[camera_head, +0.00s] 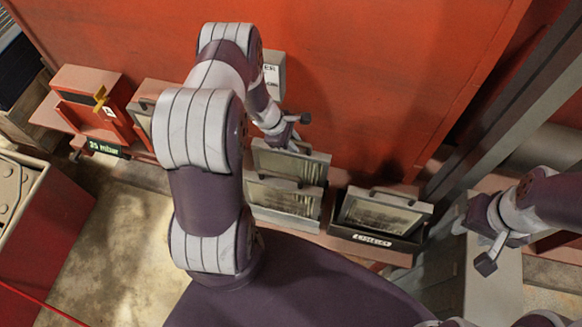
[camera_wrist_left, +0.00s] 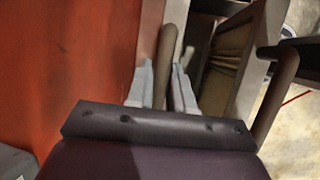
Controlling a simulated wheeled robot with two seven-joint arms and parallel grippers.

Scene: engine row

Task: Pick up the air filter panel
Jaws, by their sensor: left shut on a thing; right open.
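A grey-framed filter panel (camera_head: 292,163) stands upright at the back of a rack against the red wall. My left gripper (camera_head: 296,134) is at its top edge. In the left wrist view the fingers (camera_wrist_left: 164,88) are shut around the panel's bar handle (camera_wrist_left: 166,55). A second, similar panel (camera_head: 284,197) stands just in front of it. A third framed panel (camera_head: 382,214) leans in a dark, labelled holder to the right. I cannot tell whether the held panel is lifted. My right gripper (camera_head: 472,246) is open and empty at the right.
The red wall (camera_head: 370,80) is close behind the panels. A red box (camera_head: 92,100) with a yellow part and a label stands at the far left. A grey cabinet (camera_head: 480,285) is below my right gripper. Bare floor (camera_head: 120,230) shows at the left.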

